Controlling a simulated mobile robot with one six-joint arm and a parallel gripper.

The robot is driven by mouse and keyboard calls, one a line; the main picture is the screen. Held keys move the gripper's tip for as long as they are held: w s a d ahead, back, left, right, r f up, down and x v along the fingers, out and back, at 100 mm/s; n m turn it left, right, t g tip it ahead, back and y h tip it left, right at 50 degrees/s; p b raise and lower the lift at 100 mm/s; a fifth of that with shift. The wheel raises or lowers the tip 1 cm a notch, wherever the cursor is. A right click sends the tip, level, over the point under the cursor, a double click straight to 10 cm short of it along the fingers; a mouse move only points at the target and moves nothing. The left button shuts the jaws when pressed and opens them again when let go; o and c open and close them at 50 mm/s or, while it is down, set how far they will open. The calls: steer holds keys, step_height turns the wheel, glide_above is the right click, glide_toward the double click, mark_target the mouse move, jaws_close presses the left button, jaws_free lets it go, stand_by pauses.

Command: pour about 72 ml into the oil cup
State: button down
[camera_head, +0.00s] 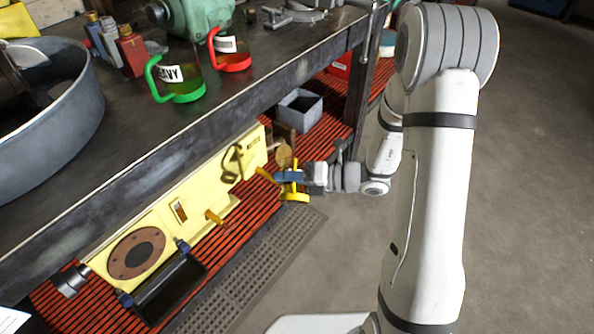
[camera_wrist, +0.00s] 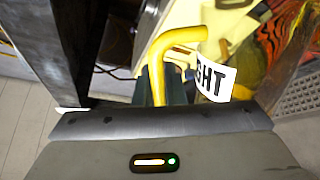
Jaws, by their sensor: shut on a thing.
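My gripper (camera_head: 288,178) is shut on the yellow handle of a jug (camera_head: 296,197), beside the lower shelf. Amber colour shows beyond the label; the liquid level cannot be read. A long pale-yellow machine (camera_head: 205,203) lies on the shelf just left of the gripper. A small round tan piece (camera_head: 284,154) stands at its far end, right behind the jug; I cannot tell whether it is the oil cup. No pouring stream is visible.
On the bench top (camera_head: 117,129) stand a green-handled jug marked "HEAVY" (camera_head: 180,88), a red-handled jug (camera_head: 230,55) and a large grey round pan (camera_head: 62,125). A grey bin (camera_head: 299,105) and a black tray (camera_head: 168,287) are below. The bench edge overhangs the shelf.

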mark_target(286, 198)
steer(key=shift+w+r+m+g+p, duration=0.3)
steer(key=shift+w+r+m+p, duration=0.3)
steer(key=shift+p, duration=0.3)
stand_by(1.0)
steer(key=s+f+n+b, duration=0.1)
steer(key=f+n+b, duration=0.1)
steer(key=b, duration=0.1)
steer(key=s+f+n+t+b, duration=0.1)
steer(key=s+f+n+b, duration=0.1)
steer(key=b, duration=0.2)
steer(key=shift+s+a+f, duration=0.1)
steer(key=shift+r, duration=0.3)
steer(key=shift+f, duration=0.1)
